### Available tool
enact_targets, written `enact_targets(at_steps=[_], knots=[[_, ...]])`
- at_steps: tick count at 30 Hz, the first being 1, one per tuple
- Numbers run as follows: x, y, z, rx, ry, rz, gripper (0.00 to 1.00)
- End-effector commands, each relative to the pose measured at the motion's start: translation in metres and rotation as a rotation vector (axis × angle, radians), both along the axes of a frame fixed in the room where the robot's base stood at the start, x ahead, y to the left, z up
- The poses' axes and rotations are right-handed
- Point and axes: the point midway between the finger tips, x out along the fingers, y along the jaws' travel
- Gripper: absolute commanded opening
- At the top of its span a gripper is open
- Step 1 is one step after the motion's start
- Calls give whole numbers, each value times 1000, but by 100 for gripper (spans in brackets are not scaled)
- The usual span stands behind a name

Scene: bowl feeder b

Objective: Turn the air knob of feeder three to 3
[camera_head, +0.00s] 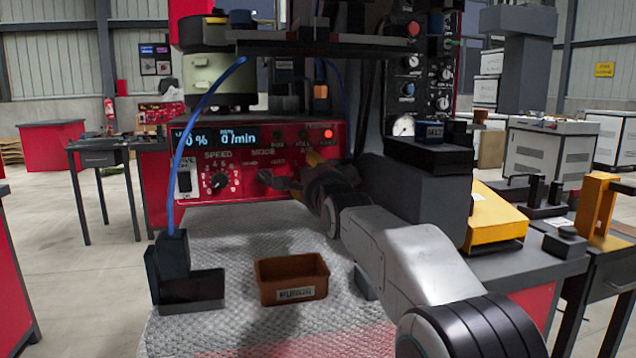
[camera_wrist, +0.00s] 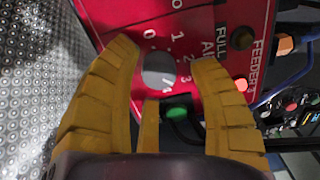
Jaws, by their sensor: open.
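The air knob (camera_wrist: 159,68) shows in the wrist view as a grey round knob on a red panel, ringed by a printed scale from 0 to 4. The letters beside it read partly "AIR", "FULL" and "FEEDER". Where its pointer stands is not clear. My gripper (camera_wrist: 166,57) is open, its yellow fingers on both sides of the knob with visible gaps. In the head view my gripper (camera_head: 312,160) is at the right part of the red feeder panel (camera_head: 207,140), and my arm hides that part of the panel, including the air knob.
A speed knob (camera_head: 219,182) and a mode knob (camera_head: 265,178) sit left of my gripper. A brown bin (camera_head: 292,279) stands on the bench below. A blue hose (camera_head: 178,150) rises at the left. A yellow box (camera_head: 490,215) lies right of my arm.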

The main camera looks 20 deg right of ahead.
Motion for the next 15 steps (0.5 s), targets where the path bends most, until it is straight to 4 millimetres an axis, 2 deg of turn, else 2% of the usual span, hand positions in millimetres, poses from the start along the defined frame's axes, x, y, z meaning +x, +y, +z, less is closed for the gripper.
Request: enact_targets(at_steps=[5, 15], knots=[[-17, 0, 1, 0, -1, 0, 56], [-71, 0, 1, 0, -3, -1, 56]])
